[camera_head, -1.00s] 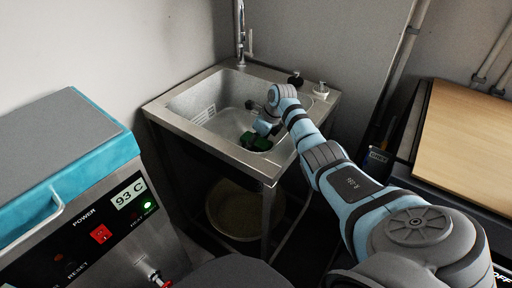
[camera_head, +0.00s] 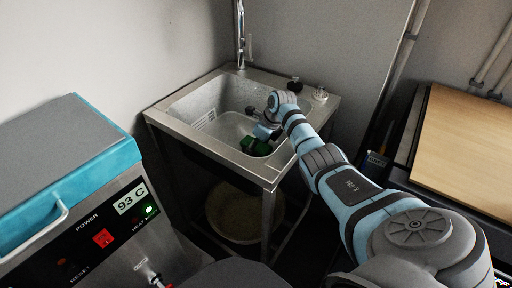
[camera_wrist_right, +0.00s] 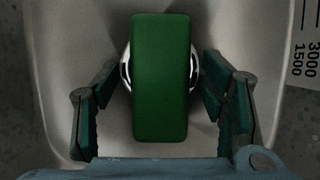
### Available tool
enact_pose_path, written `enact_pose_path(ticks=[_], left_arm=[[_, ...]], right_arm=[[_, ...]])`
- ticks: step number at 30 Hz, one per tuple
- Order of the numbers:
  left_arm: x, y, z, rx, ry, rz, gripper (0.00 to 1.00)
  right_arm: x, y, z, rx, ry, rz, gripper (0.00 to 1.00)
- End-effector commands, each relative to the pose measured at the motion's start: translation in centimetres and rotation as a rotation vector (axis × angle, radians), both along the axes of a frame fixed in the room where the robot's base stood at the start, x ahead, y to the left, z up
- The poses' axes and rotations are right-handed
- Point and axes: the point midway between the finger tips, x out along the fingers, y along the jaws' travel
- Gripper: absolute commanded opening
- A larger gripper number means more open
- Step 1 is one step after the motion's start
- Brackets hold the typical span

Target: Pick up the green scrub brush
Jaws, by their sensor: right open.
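The green scrub brush (camera_head: 255,146) lies in the sink basin, partly hidden by my right gripper and wrist in the head view. In the right wrist view the brush (camera_wrist_right: 160,78) is a green block, upright in the picture and centred. My right gripper (camera_wrist_right: 161,100) is open, with one finger on each side of the brush. Gaps show between the brush and both fingers. My right gripper also shows small in the head view (camera_head: 262,134), low in the sink. My left gripper is not in view.
The steel sink (camera_head: 163,118) has a raised rim around the brush and a tap (camera_head: 240,35) at the back. A grey and teal heated unit (camera_head: 105,215) stands at left. A wooden board (camera_head: 465,140) lies at right. A round bowl (camera_head: 232,212) sits under the sink.

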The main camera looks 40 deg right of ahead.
Motion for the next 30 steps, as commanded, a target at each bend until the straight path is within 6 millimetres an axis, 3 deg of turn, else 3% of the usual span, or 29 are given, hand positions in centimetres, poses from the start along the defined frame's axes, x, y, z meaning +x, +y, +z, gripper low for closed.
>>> enact_pose_path(ticks=[2, 11, 18, 21, 26, 30], left_arm=[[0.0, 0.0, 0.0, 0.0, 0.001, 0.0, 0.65], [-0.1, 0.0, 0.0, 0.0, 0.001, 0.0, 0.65], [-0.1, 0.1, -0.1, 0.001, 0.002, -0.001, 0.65], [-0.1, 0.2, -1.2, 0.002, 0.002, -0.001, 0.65], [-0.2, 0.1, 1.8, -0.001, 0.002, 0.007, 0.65], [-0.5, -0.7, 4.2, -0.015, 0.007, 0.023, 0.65]], right_arm=[[0.0, 0.0, 0.0, 0.0, 0.0, 0.0, 0.62], [0.0, 0.0, 0.0, 0.001, 0.0, 0.0, 0.14], [0.0, 0.0, 0.0, 0.001, 0.0, 0.0, 0.12], [0.1, 0.0, 0.1, -0.001, -0.002, 0.001, 0.12], [0.1, 0.0, 5.3, -0.001, -0.003, 0.001, 0.12], [0.1, 0.0, 11.0, -0.001, -0.006, 0.001, 0.12]])
